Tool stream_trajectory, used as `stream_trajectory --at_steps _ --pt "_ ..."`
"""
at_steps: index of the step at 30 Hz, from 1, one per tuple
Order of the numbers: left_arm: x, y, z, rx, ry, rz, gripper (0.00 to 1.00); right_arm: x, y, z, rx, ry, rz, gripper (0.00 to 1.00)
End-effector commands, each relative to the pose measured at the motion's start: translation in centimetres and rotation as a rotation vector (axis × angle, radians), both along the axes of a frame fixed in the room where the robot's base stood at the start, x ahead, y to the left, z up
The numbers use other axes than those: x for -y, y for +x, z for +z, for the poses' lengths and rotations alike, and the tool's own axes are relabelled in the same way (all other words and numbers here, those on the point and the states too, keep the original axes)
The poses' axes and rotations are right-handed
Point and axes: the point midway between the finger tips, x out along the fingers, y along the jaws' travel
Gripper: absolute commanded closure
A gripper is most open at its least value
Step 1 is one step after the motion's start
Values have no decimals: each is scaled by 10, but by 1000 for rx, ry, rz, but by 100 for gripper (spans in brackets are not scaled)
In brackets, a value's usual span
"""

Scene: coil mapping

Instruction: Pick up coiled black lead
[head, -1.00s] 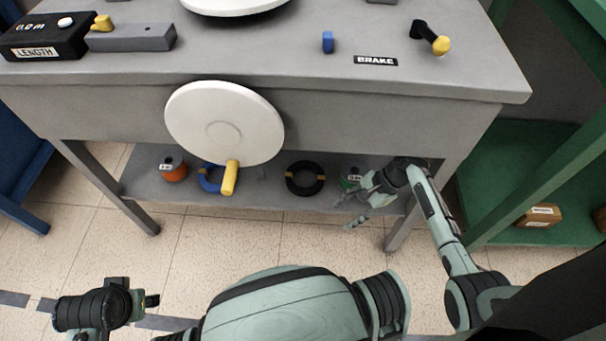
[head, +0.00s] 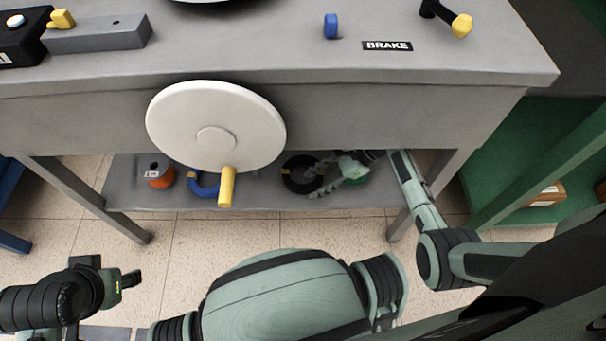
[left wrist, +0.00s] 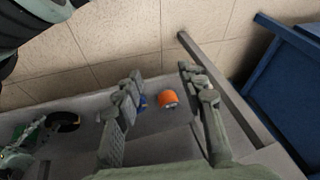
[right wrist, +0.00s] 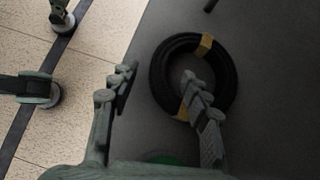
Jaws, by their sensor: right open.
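The coiled black lead (head: 296,180) lies flat on the low shelf under the grey bench, with yellow bands around it. In the right wrist view the black lead (right wrist: 163,72) is a round coil at the upper right. My right gripper (head: 318,178) is over the shelf at the coil; in its wrist view (right wrist: 158,80) its fingers are apart, one outside the coil on the left and one over the coil's middle and lower part. I cannot tell whether it touches. My left gripper (left wrist: 160,85) has its fingers apart, with nothing visible between them; in the head view it is at lower left.
The shelf (head: 125,185) also holds an orange spool (head: 160,176) and a blue coil (head: 203,186), left of the black one. A green item (head: 355,170) is beside my right gripper. A white disc (head: 215,125) with a yellow handle (head: 227,187) hangs in front. Bench legs flank the shelf.

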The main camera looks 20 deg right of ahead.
Motion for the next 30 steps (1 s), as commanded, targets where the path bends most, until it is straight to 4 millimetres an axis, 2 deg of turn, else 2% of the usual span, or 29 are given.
stream_trajectory --at_steps 3,10,21,30 --pt "8 11 3 56 -15 -20 60 -8 2 -10 1 0 0 53" --pt "10 13 5 65 -17 -23 60 -9 2 -10 1 -1 0 53" --pt "9 13 5 64 -17 -23 60 -9 1 -10 0 -2 1 98" --pt "9 13 5 64 -16 -23 60 -9 1 -11 0 -3 0 100"
